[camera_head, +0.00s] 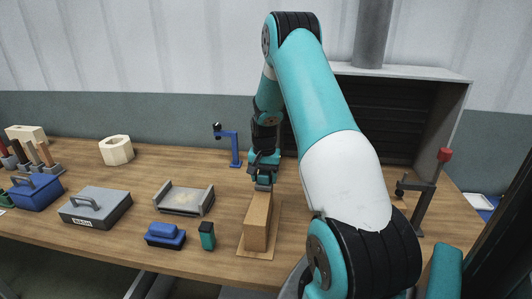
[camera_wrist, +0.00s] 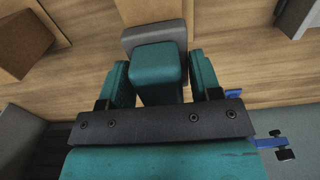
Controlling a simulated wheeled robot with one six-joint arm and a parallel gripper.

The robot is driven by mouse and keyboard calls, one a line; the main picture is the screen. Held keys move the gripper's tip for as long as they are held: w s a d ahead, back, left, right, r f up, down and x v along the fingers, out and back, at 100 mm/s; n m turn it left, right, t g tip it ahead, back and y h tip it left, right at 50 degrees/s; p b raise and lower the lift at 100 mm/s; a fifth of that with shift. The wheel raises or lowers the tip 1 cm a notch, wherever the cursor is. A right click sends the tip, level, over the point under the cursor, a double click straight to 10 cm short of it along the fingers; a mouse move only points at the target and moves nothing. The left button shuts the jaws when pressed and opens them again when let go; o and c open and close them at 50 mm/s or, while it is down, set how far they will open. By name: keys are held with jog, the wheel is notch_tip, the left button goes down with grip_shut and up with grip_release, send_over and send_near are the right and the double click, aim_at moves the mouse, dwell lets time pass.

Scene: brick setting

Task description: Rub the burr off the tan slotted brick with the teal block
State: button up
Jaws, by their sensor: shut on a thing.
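My gripper (camera_head: 263,177) is shut on the teal block (camera_wrist: 158,68), which has a grey pad (camera_wrist: 153,36) at its lower end. The tan brick (camera_head: 256,222) lies lengthwise on a thin wooden board (camera_head: 254,254) near the table's front. My gripper is by the far end of the brick, with the pad low there; I cannot tell whether it touches the brick. The slot and the burr cannot be made out.
Left of the brick stand a small dark green block (camera_head: 207,236), a blue block (camera_head: 165,236), a grey tray (camera_head: 184,199) and a grey handled box (camera_head: 95,208). A blue stand (camera_head: 234,148) is behind. A red-topped stand (camera_head: 428,195) is at right.

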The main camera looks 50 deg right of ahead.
notch_tip(320, 180, up, 4)
jog(key=shift+s+a+f+p, duration=0.1)
jog(key=shift+f+p, duration=0.15)
jog(key=shift+p, duration=0.25)
jog(key=shift+r+p, duration=1.6)
jog(key=shift+r, duration=0.65)
